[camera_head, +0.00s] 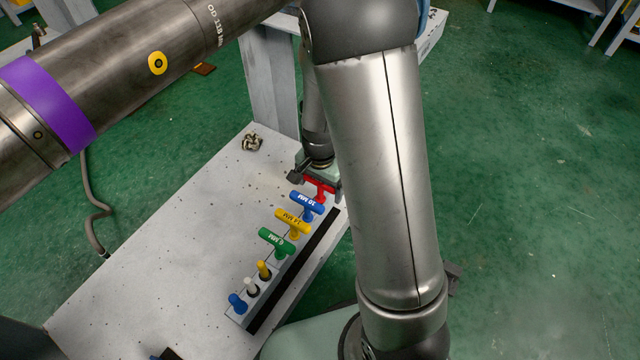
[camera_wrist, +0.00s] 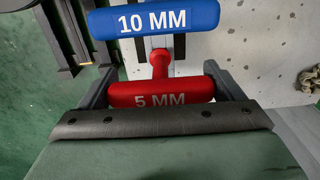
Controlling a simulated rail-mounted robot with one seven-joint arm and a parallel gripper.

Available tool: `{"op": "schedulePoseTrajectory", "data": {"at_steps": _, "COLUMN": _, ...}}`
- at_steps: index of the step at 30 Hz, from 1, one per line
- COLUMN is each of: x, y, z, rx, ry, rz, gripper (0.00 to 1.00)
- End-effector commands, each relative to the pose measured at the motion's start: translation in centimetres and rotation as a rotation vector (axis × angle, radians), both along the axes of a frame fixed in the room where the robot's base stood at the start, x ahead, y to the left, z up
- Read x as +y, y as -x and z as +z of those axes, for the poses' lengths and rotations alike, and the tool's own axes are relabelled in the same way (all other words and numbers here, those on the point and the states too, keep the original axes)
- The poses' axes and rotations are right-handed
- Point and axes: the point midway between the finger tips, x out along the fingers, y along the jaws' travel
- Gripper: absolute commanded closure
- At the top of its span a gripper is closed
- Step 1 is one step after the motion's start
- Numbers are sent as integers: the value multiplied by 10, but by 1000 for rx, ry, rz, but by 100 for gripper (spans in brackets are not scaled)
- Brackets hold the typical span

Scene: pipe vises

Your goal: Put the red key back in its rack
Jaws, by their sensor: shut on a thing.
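The red key (camera_head: 322,185), marked 5 MM, has a T-shaped handle. In the wrist view the red key (camera_wrist: 160,92) sits between the two fingers of my gripper (camera_wrist: 162,90), which is shut on its handle. In the head view my gripper (camera_head: 318,178) is at the far end of the rack (camera_head: 290,284), partly hidden by my arm. The red key is in line with the other keys, at the rack's far end. Its lower end is hidden, so I cannot tell how deep it sits.
Beside the red key stands the blue 10 MM key (camera_head: 307,203), very close to my gripper. Yellow (camera_head: 293,222) and green (camera_head: 277,242) T-handled keys follow, then small-handled tools. A large pipe (camera_head: 120,75) crosses the upper left. The white table (camera_head: 170,235) is mostly clear left of the rack.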

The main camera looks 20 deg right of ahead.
Motion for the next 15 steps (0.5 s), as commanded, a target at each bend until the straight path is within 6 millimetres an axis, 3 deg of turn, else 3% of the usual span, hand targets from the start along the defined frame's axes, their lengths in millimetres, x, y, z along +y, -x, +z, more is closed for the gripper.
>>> {"op": "schedulePoseTrajectory", "data": {"at_steps": 15, "x": 0, "y": 0, "z": -8, "rx": 0, "ry": 0, "rz": 0, "gripper": 38}}
